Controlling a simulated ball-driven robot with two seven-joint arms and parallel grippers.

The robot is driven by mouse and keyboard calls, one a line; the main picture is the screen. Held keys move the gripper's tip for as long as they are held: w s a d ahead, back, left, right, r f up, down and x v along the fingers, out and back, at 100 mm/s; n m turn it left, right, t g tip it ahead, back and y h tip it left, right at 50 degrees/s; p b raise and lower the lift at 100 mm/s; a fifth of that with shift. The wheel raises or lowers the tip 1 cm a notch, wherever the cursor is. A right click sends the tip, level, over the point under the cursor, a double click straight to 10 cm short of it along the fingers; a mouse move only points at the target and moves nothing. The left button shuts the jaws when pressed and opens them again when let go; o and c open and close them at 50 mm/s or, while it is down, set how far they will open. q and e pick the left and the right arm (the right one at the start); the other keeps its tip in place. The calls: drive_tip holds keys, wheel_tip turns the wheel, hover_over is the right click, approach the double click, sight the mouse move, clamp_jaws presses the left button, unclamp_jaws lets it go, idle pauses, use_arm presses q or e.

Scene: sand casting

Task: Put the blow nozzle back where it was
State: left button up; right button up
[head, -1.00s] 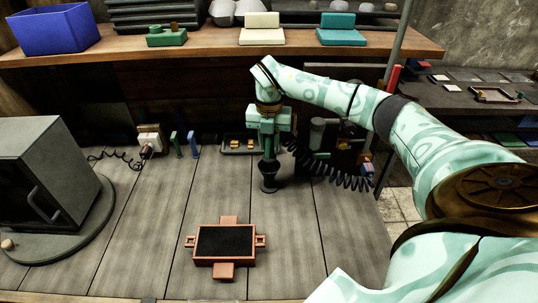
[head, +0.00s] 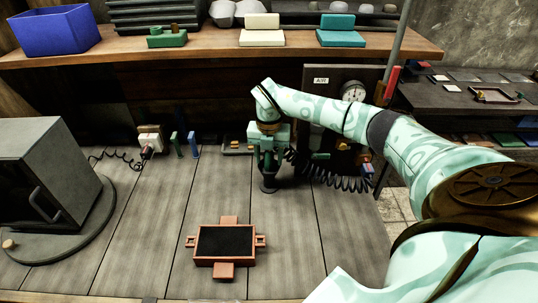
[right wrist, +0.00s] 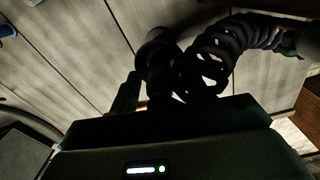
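My right gripper (head: 268,152) points down over the back middle of the bench. It is shut on the blow nozzle (head: 266,165), a dark green tool with a black coiled hose (head: 335,178) running to the right. The nozzle is upright, its lower end at a small dark round holder (head: 268,186) on the bench. I cannot tell whether it is fully seated. In the right wrist view, the holder (right wrist: 155,50) and coiled hose (right wrist: 225,50) are dark, and the gripper body hides much of the nozzle. My left gripper is not in view.
An orange-red flask with dark sand (head: 225,240) lies in front. A grey oven-like box (head: 45,185) stands left. Behind are a small tray (head: 236,148), blue and green upright pieces (head: 193,143), and an air panel with a gauge (head: 353,92).

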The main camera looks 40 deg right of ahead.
drive_tip(key=shift+f+b, duration=0.15)
drive_tip(key=shift+b, duration=0.25)
drive_tip(key=r, duration=1.2)
drive_tip(key=shift+w+a+r+p, duration=0.1)
drive_tip(key=shift+a+r+p, duration=0.05)
drive_tip(key=shift+a+p, duration=0.2)
